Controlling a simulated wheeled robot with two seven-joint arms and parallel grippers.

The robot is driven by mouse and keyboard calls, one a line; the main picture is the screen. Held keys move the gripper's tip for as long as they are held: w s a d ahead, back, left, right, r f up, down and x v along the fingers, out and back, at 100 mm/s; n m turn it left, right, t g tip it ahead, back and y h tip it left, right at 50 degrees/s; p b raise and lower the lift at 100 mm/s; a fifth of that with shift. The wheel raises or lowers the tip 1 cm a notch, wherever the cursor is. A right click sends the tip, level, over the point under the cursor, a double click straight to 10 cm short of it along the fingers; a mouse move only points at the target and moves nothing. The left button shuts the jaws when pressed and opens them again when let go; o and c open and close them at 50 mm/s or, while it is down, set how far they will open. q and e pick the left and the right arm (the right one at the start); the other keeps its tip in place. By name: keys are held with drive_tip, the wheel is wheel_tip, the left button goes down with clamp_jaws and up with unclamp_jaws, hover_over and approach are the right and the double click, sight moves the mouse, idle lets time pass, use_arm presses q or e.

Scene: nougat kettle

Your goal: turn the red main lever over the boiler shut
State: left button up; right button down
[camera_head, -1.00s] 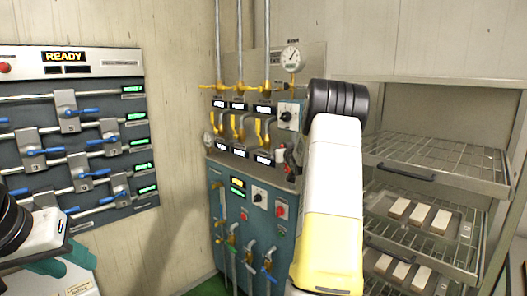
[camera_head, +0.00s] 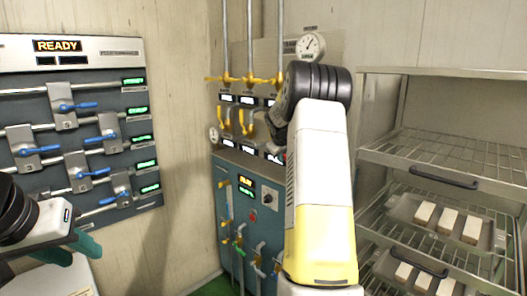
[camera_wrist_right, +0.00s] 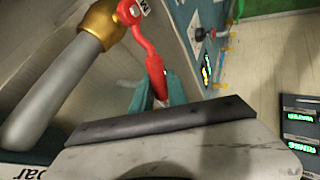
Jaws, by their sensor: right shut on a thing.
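The red main lever (camera_wrist_right: 148,45) shows in the right wrist view, running from its pivot at the top down to my right gripper (camera_wrist_right: 160,90). The teal fingers of that gripper are shut around the lower end of the lever. In the head view my right arm hides both the lever and the right gripper. A thick grey pipe with a brass collar (camera_wrist_right: 101,22) is beside the lever. The teal boiler panel (camera_head: 232,180) stands behind my right arm. My left gripper (camera_head: 68,249) is low at the left, away from the boiler; its finger gap is unclear.
A wall panel (camera_head: 75,70) reading READY, with several blue-handled valves, is at the left. Yellow valves (camera_head: 248,125) and a round gauge (camera_head: 311,45) are on the boiler. A rack (camera_head: 440,158) with trays of pale blocks stands close at the right.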

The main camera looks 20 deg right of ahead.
drive_tip(key=shift+w+a+f+n+g+h, duration=0.1)
drive_tip(key=shift+w+f+n+g+h, duration=0.15)
drive_tip(key=shift+f+g, duration=0.5)
drive_tip(key=shift+w+a+f+n+g+h, duration=0.1)
drive_tip(key=shift+f+n+g+h, duration=0.25)
drive_tip(key=shift+f+g, duration=0.45)
drive_tip(key=shift+w+a+f+n+g+h, duration=0.1)
drive_tip(key=shift+w+f+n+g+h, duration=0.15)
drive_tip(key=shift+f+g, duration=0.5)
drive_tip(key=c, duration=1.6)
unclamp_jaws()
drive_tip(key=shift+r, duration=0.1)
drive_tip(key=v, duration=0.7)
drive_tip(key=shift+s+a+r, duration=0.1)
drive_tip(key=shift+a+r, duration=0.05)
drive_tip(key=shift+r, duration=0.15)
